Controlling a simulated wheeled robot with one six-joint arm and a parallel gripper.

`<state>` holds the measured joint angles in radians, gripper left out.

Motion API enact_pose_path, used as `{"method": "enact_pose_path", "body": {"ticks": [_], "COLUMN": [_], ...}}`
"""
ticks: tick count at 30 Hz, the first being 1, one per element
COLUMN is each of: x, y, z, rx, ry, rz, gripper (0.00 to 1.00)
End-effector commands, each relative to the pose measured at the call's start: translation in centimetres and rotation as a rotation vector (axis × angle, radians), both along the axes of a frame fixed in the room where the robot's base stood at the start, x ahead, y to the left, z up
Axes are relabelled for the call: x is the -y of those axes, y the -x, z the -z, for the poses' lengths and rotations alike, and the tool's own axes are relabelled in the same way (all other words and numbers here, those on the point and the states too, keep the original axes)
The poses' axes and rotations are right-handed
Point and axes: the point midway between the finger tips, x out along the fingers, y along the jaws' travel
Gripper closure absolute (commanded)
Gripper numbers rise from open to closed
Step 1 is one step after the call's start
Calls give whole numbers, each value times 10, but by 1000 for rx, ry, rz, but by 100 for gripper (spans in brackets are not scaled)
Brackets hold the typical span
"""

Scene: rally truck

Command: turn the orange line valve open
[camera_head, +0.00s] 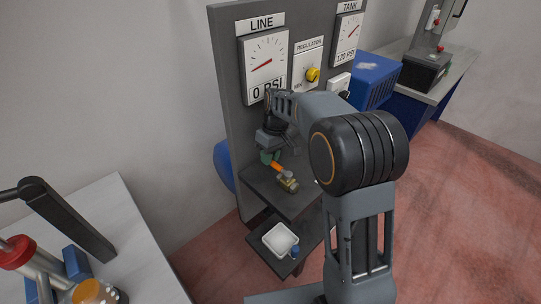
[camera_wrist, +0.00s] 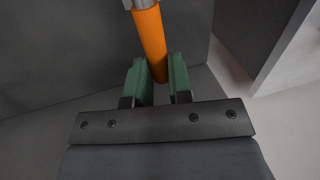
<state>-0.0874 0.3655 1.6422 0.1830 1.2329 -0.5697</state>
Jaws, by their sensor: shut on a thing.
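The orange line valve handle (camera_head: 279,167) shows in the head view as a short orange lever beside a brass valve body (camera_head: 288,183) at the dark panel's shelf. In the wrist view the orange handle (camera_wrist: 151,34) runs down from a grey metal end at the top edge. My gripper (camera_head: 268,158) comes from above, with its green fingertips at the handle. In the wrist view my gripper (camera_wrist: 160,77) has one green finger on each side of the handle's lower end and is shut on it. The LINE gauge (camera_head: 265,62) reads 0 PSI.
The TANK gauge (camera_head: 347,39) reads 120 PSI. A yellow regulator knob (camera_head: 312,74) sits between the gauges. A white tray (camera_head: 280,240) lies on the lower shelf. A white-topped table (camera_head: 146,258) stands at the left, and a blue box (camera_head: 374,80) stands behind my arm.

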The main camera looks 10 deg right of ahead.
Motion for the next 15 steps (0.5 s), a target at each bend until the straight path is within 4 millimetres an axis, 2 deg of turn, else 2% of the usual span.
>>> {"method": "enact_pose_path", "body": {"ticks": [11, 12, 15], "x": [-1, -1, -1], "y": [1, 1, 1], "z": [0, 0, 0], "rx": [-2, -2, -3], "ry": [0, 0, 0], "rz": [-10, -10, -9], "gripper": [100, 79, 69]}}
